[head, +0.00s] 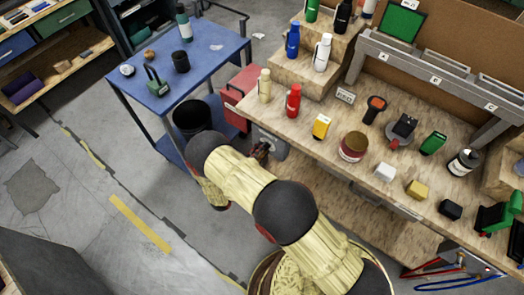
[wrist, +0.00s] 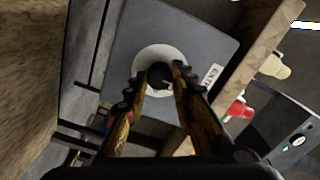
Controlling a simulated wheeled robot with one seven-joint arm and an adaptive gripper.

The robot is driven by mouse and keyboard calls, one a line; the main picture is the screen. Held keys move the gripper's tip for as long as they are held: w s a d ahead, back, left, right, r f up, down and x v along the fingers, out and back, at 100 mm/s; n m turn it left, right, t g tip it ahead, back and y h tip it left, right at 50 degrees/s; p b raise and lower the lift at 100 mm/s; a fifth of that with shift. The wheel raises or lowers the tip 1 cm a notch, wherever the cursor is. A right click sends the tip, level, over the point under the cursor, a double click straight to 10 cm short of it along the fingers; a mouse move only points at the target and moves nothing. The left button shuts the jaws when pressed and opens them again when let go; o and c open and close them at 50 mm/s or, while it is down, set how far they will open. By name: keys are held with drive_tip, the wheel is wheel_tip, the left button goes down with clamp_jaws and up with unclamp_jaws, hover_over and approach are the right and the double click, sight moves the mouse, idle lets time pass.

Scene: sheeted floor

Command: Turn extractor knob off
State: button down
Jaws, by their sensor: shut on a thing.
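The extractor knob (wrist: 158,73) is a small dark knob in a pale round ring (wrist: 147,60) on a grey box (wrist: 200,35). A white label sits beside it on the box. In the head view the grey box (head: 272,143) is under the front edge of the wooden workbench. My gripper (head: 260,150) is at the box front in the head view. In the wrist view my gripper (wrist: 164,80) has its fingertips on both sides of the knob, shut on it. The fingers partly cover the knob, so its angle is hard to read.
The workbench (head: 330,170) above carries bottles, cans and small blocks. A red bottle (head: 293,100) stands near its front edge. A black bin (head: 192,117) and a blue cart (head: 215,50) stand to the left. The floor at lower left is open.

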idle(0.4)
drive_tip(key=c, duration=1.6)
unclamp_jaws()
drive_tip(key=shift+o, duration=0.5)
drive_tip(key=shift+s+a, duration=0.1)
drive_tip(key=shift+a, duration=0.05)
drive_tip(key=v, duration=1.1)
drive_tip(key=shift+s+a, duration=0.25)
drive_tip(key=shift+s, duration=0.05)
